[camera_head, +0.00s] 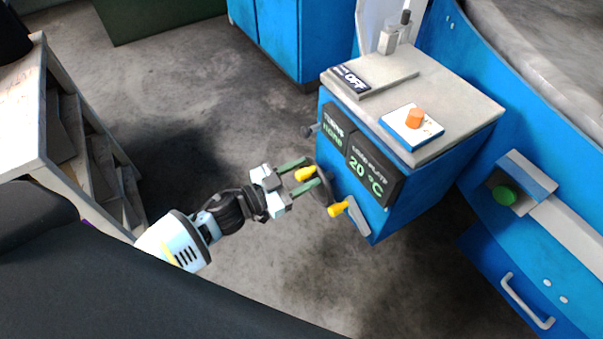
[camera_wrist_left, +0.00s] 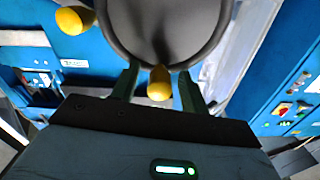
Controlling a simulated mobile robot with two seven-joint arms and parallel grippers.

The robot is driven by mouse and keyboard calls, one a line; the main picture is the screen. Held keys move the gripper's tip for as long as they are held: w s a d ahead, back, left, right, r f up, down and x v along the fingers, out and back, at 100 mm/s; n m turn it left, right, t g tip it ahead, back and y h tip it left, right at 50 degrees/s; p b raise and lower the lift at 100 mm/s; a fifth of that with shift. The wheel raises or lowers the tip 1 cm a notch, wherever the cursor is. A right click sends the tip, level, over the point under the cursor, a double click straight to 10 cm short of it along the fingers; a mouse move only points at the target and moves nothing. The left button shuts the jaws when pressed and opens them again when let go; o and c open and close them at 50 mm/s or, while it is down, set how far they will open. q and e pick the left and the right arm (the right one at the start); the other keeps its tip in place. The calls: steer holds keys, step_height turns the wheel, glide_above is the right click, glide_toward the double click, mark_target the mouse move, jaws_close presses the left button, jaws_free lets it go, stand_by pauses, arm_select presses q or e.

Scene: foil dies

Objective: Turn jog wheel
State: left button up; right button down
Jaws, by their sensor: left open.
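The jog wheel (camera_head: 322,188) is a dark disc on the left side of the blue machine box. It fills the top middle of the left wrist view (camera_wrist_left: 165,28). Its yellow knob (camera_head: 305,174) sticks out toward my left gripper (camera_head: 309,172). The gripper is open, with one green finger on each side of the knob. In the left wrist view the knob (camera_wrist_left: 159,83) lies between the fingers, with gaps visible on both sides. Whether a finger touches it I cannot tell. My right gripper is in neither view.
A grey lever with a yellow knob (camera_head: 338,209) is just below the wheel. The blue box (camera_head: 440,170) has dark displays reading "HOME" and "20 °C" (camera_head: 368,172), an "OFF" plate (camera_head: 352,80) and an orange knob (camera_head: 414,118). A shelf unit (camera_head: 60,150) stands left. Open floor lies between.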

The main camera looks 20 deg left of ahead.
arm_select(q)
jaws_close()
steer(key=shift+s, duration=0.1)
stand_by(0.3)
